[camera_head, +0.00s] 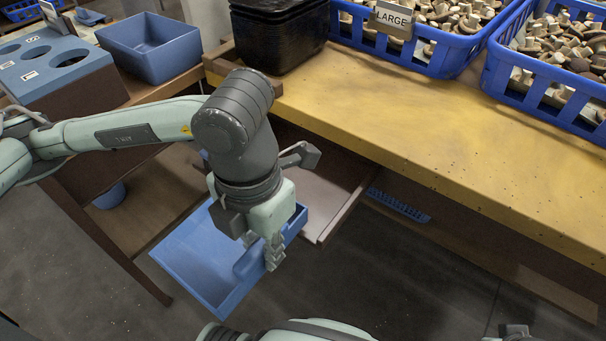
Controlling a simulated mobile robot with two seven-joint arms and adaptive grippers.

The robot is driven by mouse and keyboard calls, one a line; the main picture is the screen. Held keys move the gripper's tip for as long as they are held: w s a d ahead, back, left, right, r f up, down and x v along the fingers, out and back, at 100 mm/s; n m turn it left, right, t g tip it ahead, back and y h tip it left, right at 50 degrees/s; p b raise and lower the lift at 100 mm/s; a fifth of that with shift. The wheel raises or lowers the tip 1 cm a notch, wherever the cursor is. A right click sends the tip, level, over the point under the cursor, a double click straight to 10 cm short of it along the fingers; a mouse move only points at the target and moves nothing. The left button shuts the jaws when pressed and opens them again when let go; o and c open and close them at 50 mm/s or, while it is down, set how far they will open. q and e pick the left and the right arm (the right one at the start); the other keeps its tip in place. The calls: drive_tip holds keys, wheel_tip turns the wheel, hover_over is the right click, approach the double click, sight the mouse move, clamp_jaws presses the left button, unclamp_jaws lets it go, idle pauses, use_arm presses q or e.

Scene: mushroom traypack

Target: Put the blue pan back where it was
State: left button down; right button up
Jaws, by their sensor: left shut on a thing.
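The blue pan (195,255) is a shallow, open tray. It hangs tilted over the floor, left of the long yellow-topped table. My left gripper (273,254) points down and is shut on the pan's right-hand wall. The gripper and wrist hide part of the pan's back and right side. A pale sliding shelf or drawer (322,205) stands out below the table, just behind and right of the pan. Only pieces of my right arm show along the bottom edge; its fingers are not visible.
A deep blue bin (152,72) stands on the left bench, beside a blue box with round holes (62,68). Black stacked trays (278,40) and blue mushroom crates (440,55) stand on the yellow table (450,135). Its front is clear. Floor is free at lower right.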

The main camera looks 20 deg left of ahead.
use_arm(q)
drive_tip(key=shift+w+d, duration=0.1)
drive_tip(key=shift+w, duration=0.05)
drive_tip(key=w+d, duration=0.1)
drive_tip(key=w, duration=0.3)
drive_tip(key=w+d+p, duration=0.1)
drive_tip(key=w+d, duration=0.1)
drive_tip(key=w, duration=0.2)
drive_tip(key=w+d, duration=0.1)
drive_tip(key=w, duration=0.3)
drive_tip(key=shift+d, duration=0.15)
drive_tip(key=shift+w+d, duration=0.25)
drive_tip(key=shift+w, duration=0.3)
drive_tip(key=w, duration=0.2)
drive_tip(key=w+d, duration=0.1)
drive_tip(key=shift+w+d+f, duration=0.15)
drive_tip(key=shift+w+f, duration=0.05)
drive_tip(key=shift+w, duration=0.15)
drive_tip(key=shift+s+f, duration=0.1)
drive_tip(key=shift+f, duration=0.45)
use_arm(e)
drive_tip(key=shift+x, duration=0.8)
use_arm(q)
drive_tip(key=shift+f, duration=0.15)
use_arm(e)
drive_tip(key=shift+s+a, duration=0.15)
